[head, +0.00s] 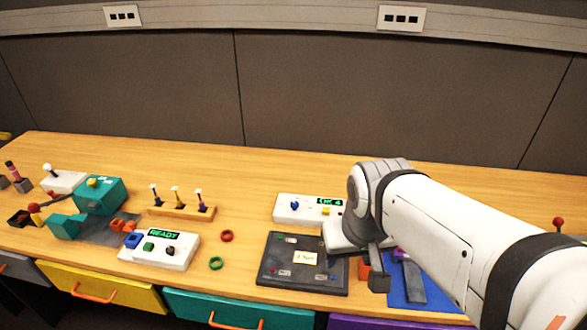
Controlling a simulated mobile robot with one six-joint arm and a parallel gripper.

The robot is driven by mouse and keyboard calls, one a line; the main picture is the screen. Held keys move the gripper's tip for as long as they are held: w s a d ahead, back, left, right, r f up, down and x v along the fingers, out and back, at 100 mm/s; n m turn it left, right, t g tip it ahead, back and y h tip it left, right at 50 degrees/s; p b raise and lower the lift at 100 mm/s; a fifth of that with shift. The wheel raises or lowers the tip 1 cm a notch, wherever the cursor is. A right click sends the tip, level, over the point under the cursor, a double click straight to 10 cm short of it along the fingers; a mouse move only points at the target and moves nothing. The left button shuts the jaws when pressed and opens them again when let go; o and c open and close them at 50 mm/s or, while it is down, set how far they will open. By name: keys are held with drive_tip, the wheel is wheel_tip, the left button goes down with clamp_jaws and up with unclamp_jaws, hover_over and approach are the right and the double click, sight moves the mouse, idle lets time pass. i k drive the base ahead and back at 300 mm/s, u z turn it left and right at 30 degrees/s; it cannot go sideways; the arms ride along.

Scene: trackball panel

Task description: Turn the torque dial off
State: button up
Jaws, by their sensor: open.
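I cannot tell for certain which control is the torque dial. A white console (288,212) at the middle has a blue knob (294,205), a yellow knob (325,210) and a green-lit display (330,201); my arm covers its right end. My gripper (378,282) is open and points down just right of this panel, above the bench. I see it side-on, and its far finger is mostly hidden.
A blue mat (405,290) lies below my arm.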

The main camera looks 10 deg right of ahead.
sight(295, 204)
drive_tip(key=z, duration=1.2)
drive_tip(key=k, duration=1.15)
drive_tip(key=u, duration=1.15)
drive_tip(key=i, duration=1.4)
